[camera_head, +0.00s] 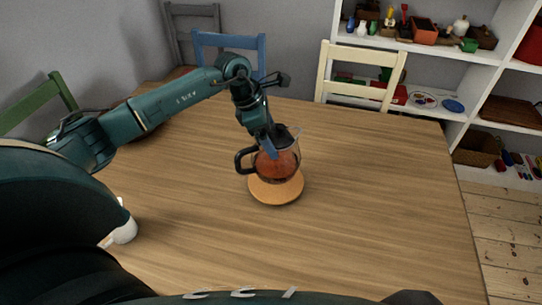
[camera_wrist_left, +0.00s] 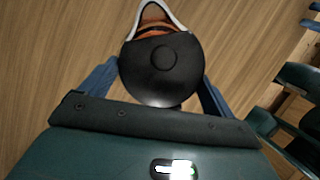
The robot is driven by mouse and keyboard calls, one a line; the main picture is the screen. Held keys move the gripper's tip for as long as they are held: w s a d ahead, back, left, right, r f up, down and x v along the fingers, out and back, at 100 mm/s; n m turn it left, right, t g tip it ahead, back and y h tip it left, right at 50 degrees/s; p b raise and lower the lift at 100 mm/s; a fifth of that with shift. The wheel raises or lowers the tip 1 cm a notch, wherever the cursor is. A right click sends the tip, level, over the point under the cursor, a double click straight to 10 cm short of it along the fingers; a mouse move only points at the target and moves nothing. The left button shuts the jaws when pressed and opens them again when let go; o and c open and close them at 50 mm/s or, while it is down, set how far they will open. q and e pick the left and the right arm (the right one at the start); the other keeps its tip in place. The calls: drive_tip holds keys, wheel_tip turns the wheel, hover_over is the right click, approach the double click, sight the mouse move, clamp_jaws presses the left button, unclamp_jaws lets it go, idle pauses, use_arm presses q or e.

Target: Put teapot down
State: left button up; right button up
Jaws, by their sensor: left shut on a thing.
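The teapot (camera_head: 277,164) is clear glass with reddish-brown tea and a black handle on its left side. It is upright over a round wooden trivet (camera_head: 272,194) on the table; I cannot tell whether its base touches the trivet. My left gripper (camera_head: 271,142) comes down from above and is shut on the teapot at its upper part. In the left wrist view, the black round lid of the teapot (camera_wrist_left: 162,70) lies between the two blue fingers of my left gripper (camera_wrist_left: 160,75), and the spout points away. My right gripper does not show.
The wooden table (camera_head: 380,190) is clear to the right and in front of the trivet. A white object (camera_head: 124,232) stands at the left, partly hidden by my arm. A cream chair (camera_head: 360,75) and a blue chair (camera_head: 228,42) stand behind the table. White shelves (camera_head: 480,60) are at the back right.

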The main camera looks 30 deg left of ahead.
use_arm(q)
drive_tip(key=shift+w+f, duration=0.1)
drive_tip(key=shift+f, duration=0.25)
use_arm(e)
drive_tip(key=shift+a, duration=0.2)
use_arm(q)
wheel_tip(320, 180, down, 4)
drive_tip(key=b, duration=0.2)
drive_tip(key=shift+r+b, duration=0.15)
drive_tip(key=shift+b, duration=0.2)
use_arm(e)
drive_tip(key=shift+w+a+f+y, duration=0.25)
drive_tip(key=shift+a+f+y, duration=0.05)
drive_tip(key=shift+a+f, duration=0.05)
use_arm(q)
drive_tip(key=shift+f, duration=0.3)
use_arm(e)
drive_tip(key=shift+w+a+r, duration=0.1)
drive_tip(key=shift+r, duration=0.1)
use_arm(q)
drive_tip(key=shift+r, duration=0.1)
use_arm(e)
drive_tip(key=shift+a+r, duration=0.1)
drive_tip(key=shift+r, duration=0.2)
use_arm(q)
drive_tip(key=o, duration=1.8)
